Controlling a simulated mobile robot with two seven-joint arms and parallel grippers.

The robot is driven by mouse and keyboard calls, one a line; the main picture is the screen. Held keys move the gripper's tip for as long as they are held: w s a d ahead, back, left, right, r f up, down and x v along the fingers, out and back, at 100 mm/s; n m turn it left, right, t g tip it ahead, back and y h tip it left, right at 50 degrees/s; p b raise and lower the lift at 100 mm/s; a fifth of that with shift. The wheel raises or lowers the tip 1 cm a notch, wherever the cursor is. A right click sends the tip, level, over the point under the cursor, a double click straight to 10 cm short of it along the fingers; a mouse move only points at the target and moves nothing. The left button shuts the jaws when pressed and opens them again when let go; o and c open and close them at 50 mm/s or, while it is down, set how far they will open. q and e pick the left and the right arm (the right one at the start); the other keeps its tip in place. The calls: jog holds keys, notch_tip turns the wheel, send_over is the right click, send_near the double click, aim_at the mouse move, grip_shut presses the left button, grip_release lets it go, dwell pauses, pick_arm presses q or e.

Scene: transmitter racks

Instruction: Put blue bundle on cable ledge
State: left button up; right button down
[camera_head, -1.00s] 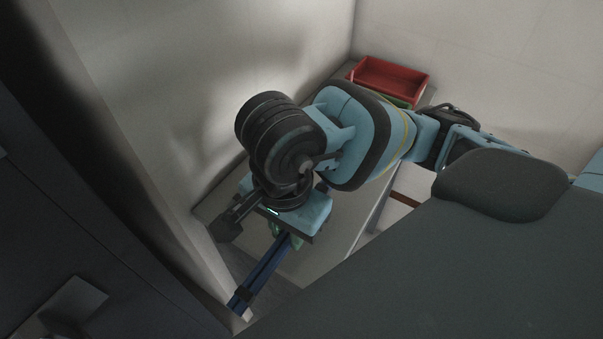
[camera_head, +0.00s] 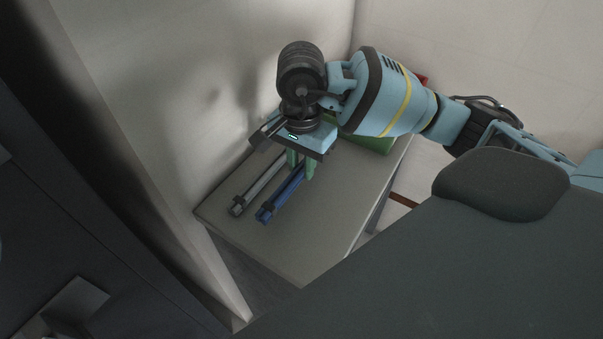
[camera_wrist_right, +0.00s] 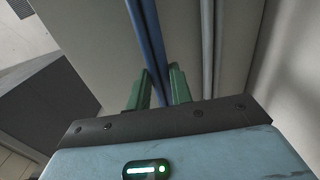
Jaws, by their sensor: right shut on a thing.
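The blue bundle (camera_head: 282,196) is a long dark-blue strip with a dark band near its near end. It lies along the pale ledge (camera_head: 300,242), beside a grey bundle (camera_head: 256,187) and roughly parallel to it. I cannot tell whether it touches the ledge or is just above it. My right gripper (camera_head: 301,168), with green fingers, is shut on the blue bundle from above. In the right wrist view the blue bundle (camera_wrist_right: 149,38) runs between the fingers (camera_wrist_right: 158,90), with the grey bundle (camera_wrist_right: 207,45) apart to its right. My left gripper is not in view.
A wall (camera_head: 170,100) borders the ledge on the left. A green box (camera_head: 374,144) stands at the far end, partly behind my right arm. A bit of red (camera_head: 423,79) shows behind the arm. The near part of the ledge is clear.

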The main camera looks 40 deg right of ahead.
aim_at(301, 168)
jog(key=shift+f, duration=1.75)
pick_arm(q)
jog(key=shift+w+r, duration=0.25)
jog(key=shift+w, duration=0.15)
pick_arm(e)
jog(key=shift+f, duration=0.1)
jog(key=c, duration=1.3)
grip_release()
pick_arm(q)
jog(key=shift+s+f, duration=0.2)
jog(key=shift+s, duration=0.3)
pick_arm(e)
jog(key=shift+o, duration=0.2)
